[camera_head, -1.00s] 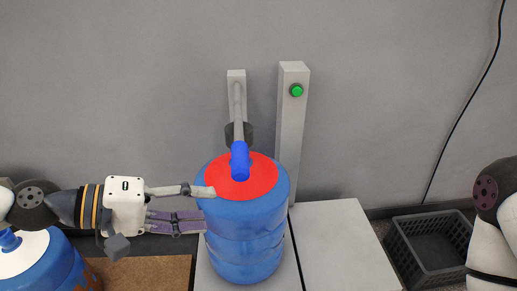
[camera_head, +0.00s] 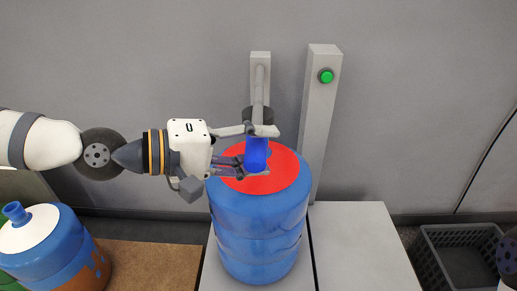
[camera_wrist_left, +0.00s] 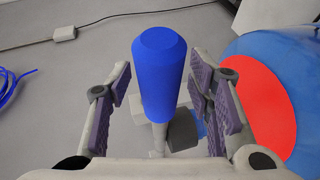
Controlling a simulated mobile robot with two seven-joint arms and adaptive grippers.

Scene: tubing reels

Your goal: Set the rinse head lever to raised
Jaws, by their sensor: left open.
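The rinse head lever is a grey arm (camera_head: 260,85) on a wall post, with a blue grip (camera_head: 256,155) at its near end. It hangs just above the red top (camera_head: 285,168) of a blue barrel (camera_head: 258,215). My left gripper (camera_head: 262,152) is open, with its fingers on either side of the blue grip. In the left wrist view the blue grip (camera_wrist_left: 159,75) stands between the two purple-padded fingers, with a gap on each side. The fingers partly hide the grip in the head view. My right gripper is out of view.
A grey post with a green button (camera_head: 326,76) stands right of the lever. A second blue barrel with a white top (camera_head: 30,230) is at the left, by a brown mat (camera_head: 155,265). A dark crate (camera_head: 460,235) sits at the right.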

